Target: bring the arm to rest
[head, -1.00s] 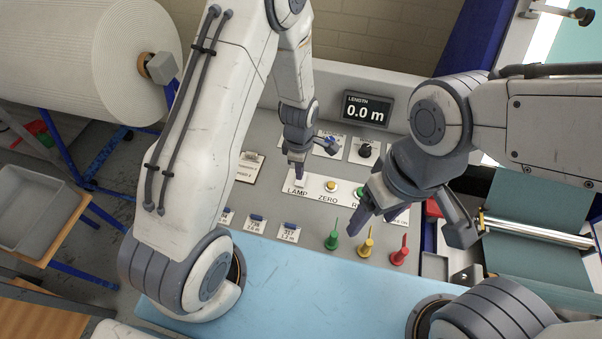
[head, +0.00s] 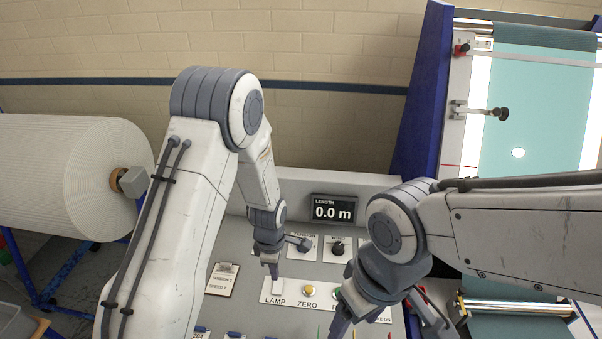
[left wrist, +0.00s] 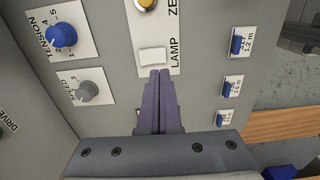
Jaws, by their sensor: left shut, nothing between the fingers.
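My left gripper (head: 272,272) is shut and empty, pointing down at the control panel beside the white LAMP switch (head: 277,286). In the left wrist view its closed purple fingers (left wrist: 160,78) end right by the LAMP switch (left wrist: 152,56); I cannot tell whether they touch it. My right gripper (head: 388,316) has its fingers spread apart over the right part of the panel, with its lower end near the bottom edge of the picture. It hides part of the button row.
A large white roll (head: 85,175) stands at left. A blue-framed machine with teal cloth (head: 535,100) stands at right.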

